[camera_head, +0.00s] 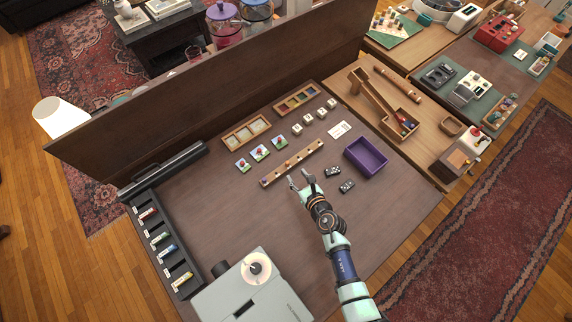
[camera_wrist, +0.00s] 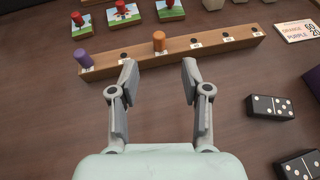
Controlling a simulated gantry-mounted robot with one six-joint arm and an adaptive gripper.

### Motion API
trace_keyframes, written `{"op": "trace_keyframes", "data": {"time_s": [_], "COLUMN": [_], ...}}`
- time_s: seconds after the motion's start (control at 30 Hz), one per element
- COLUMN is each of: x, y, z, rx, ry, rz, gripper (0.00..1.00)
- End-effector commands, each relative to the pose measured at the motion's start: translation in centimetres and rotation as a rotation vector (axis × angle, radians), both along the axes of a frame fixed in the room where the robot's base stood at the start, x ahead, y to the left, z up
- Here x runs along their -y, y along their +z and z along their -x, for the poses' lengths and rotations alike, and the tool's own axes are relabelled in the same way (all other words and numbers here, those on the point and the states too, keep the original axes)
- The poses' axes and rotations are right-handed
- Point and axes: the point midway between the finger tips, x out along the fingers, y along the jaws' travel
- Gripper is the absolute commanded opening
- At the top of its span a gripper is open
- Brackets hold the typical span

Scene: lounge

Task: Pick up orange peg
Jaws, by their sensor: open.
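The orange peg (camera_wrist: 159,41) stands upright in a hole of a long wooden peg board (camera_wrist: 184,50). In the wrist view it is ahead of my gripper (camera_wrist: 158,72), roughly centred between the two fingertips and beyond them. My gripper is open and empty. A purple peg (camera_wrist: 83,59) stands near the board's left end, and other holes along the board are empty. In the head view my gripper (camera_head: 298,179) is on the near side of the peg board (camera_head: 291,163), where the pegs are very small.
Two black dominoes (camera_wrist: 270,107) lie right of my gripper. A purple tray (camera_head: 366,157) stands farther right. Small picture tiles (camera_head: 260,152), white cubes (camera_head: 308,118) and a printed card (camera_wrist: 297,30) lie behind the board.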

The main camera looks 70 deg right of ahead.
Motion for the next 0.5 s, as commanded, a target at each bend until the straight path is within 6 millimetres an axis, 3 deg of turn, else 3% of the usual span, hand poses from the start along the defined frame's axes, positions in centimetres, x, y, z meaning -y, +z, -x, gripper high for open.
{"op": "trace_keyframes", "data": {"time_s": [0.23, 0.5], "x": [1.3, 3.9], "y": [-0.7, -2.0], "z": [-1.5, -4.8], "rx": [0.003, 0.004], "ry": [0.0, 0.0], "rz": [0.001, 0.002], "gripper": [0.47, 0.47]}}
